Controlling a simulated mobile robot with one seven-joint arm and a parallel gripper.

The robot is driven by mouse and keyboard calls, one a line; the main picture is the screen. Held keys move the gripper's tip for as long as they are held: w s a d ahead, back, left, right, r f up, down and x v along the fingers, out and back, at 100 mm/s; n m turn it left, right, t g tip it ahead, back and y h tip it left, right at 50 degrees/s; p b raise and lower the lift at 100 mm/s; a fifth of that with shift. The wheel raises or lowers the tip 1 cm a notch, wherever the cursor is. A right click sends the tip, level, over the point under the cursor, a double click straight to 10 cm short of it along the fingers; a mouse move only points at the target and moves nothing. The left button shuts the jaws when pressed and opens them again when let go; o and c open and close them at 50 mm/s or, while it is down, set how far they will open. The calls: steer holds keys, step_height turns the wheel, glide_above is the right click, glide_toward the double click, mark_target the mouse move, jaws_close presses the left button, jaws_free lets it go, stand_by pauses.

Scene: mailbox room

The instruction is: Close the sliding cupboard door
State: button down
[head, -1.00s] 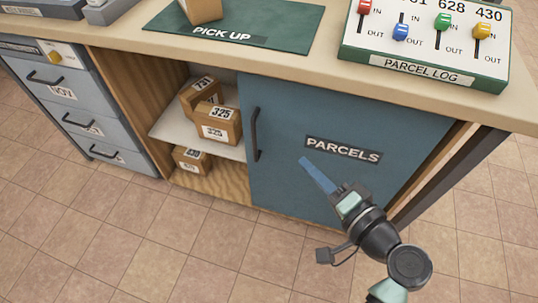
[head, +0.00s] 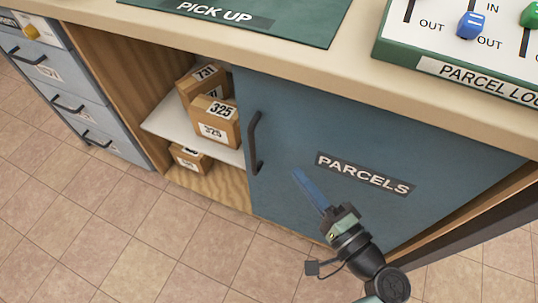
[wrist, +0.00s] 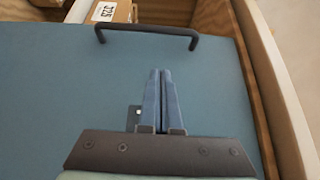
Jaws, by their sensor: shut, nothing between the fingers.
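The sliding cupboard door (head: 300,130) is a blue panel with a PARCELS label (head: 365,173) and a black bar handle (head: 254,143) near its left edge. It covers the right part of the cupboard, and the left part stands open. My gripper (head: 296,173) is shut and empty, in front of the door, right of and a little below the handle. In the wrist view the blue fingers (wrist: 159,75) are together and point toward the handle (wrist: 147,31), with a gap between. I cannot tell whether the fingertips touch the door.
The open left part holds cardboard parcels (head: 217,122) on a white shelf (head: 160,122) and one below (head: 190,158). Grey drawers (head: 55,85) stand at the left. The counter (head: 330,75) overhangs the door. Tiled floor (head: 130,240) in front is clear.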

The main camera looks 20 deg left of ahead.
steer(key=w+a+b, duration=0.2)
steer(key=a, duration=0.6)
steer(key=shift+w+a, duration=0.15)
steer(key=shift+w, duration=0.05)
